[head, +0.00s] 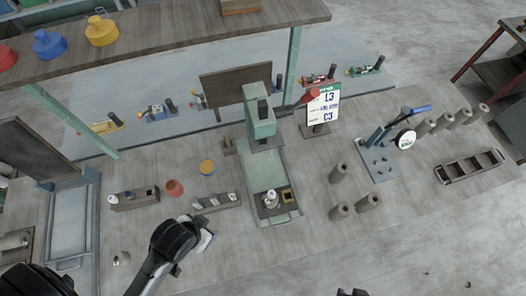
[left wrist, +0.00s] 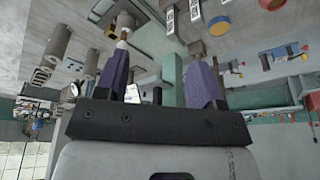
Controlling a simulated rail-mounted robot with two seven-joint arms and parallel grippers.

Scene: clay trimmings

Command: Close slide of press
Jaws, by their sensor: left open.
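The green press (head: 259,118) stands at the middle of the workbench in the head view. Its pale green bed (head: 262,167) runs from under the head toward me. A dark slide plate (head: 275,210) lies near the bed's front end, clear of the press head, with a pale round piece (head: 270,198) and a yellow-edged square (head: 288,194) on it. My left gripper (head: 205,238) is left of the slide's front, apart from it. In the left wrist view its two purple fingers (left wrist: 160,60) are spread and nothing shows held. Dark tips at the head view's bottom edge may be my right gripper (head: 352,293).
Small dark blocks (head: 217,203) and red and yellow pots lie left of the press. Brown cylinders (head: 340,213) stand on its right. A sign (head: 322,105), a blue-handled lever tool (head: 380,155) and a dark rack (head: 468,166) are farther right. The front right bench is clear.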

